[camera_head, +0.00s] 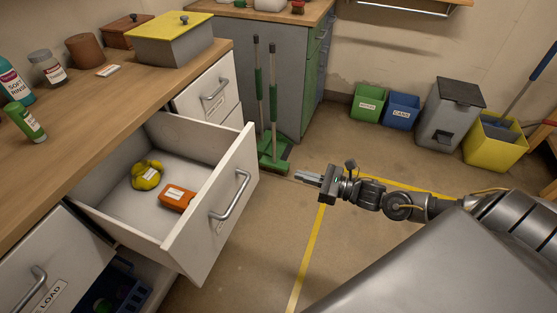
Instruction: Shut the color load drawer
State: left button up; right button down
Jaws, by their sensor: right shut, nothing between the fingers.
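A white drawer (217,213) stands pulled out from the wooden-topped counter. It has a metal bar handle (231,196) on its front, and the label below the handle is too small to read. Inside lie a yellow duck-like object (147,175) and an orange labelled block (178,198). My right gripper (308,178) is shut and empty. It hangs in front of the drawer, to the right of the handle and apart from it. My left gripper is not in view.
Above the drawer is the counter top (130,90) with bottles and boxes. A green broom and dustpan (273,150) stand just behind the drawer's far corner. Bins (448,115) line the back wall. The floor between drawer and gripper is clear.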

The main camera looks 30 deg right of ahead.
jog(key=p, duration=0.1)
send_near(252, 161)
jog(key=x, duration=0.5)
jog(key=shift+w+f, duration=0.1)
jog(key=shift+x, duration=0.85)
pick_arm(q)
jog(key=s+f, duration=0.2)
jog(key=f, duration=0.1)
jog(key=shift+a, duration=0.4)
pick_arm(e)
jog(key=shift+f, duration=0.1)
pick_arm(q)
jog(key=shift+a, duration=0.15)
